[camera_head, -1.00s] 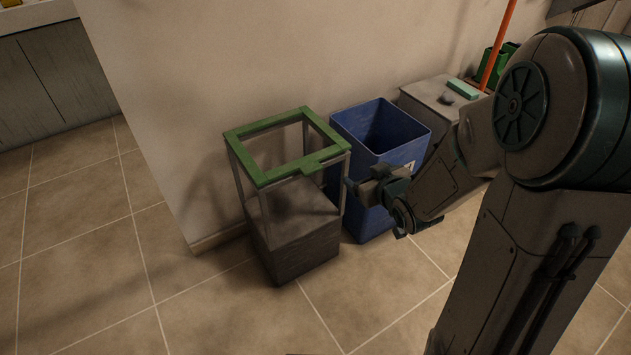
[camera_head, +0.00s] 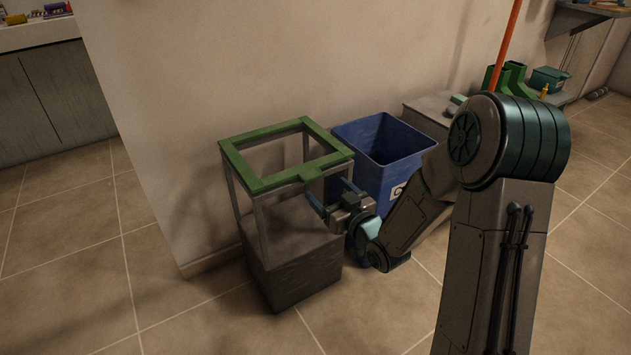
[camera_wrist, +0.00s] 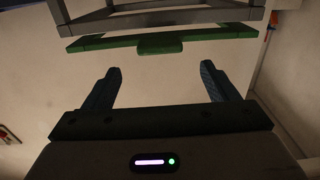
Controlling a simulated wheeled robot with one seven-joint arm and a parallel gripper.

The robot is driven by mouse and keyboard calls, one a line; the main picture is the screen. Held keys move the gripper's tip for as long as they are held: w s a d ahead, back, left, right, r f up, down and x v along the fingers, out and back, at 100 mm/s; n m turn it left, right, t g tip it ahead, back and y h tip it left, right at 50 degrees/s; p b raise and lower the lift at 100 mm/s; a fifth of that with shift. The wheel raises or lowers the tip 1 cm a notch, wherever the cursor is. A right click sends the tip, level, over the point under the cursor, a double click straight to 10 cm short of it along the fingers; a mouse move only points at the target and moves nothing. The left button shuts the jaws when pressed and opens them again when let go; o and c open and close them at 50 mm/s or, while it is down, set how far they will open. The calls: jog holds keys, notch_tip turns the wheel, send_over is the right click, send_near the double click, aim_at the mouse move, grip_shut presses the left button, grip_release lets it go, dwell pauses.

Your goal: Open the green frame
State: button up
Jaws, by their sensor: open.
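The green frame (camera_head: 237,150) lies flat on top of a grey-posted stand with a dark solid base (camera_head: 294,272). A small green tab (camera_head: 312,172) juts from its front edge. In the wrist view the frame (camera_wrist: 104,40) crosses the upper part, its tab (camera_wrist: 160,47) centred ahead of the gap between my fingers. My gripper (camera_head: 330,196) is open and empty, just in front of and a little below the tab in the head view. The fingers (camera_wrist: 160,82) look apart from the frame.
A blue bin (camera_head: 384,150) stands right beside the stand, behind my arm. A grey box (camera_head: 425,112) and green containers (camera_head: 507,78) stand farther right along the wall. An orange pole (camera_head: 506,45) rises there. Tiled floor (camera_head: 190,315) at front left is clear.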

aim_at(316, 177)
jog(key=b+x, duration=0.1)
jog(key=x, duration=0.5)
jog(key=shift+w+a, duration=0.3)
jog(key=c, duration=1.4)
jog(key=shift+r, duration=0.1)
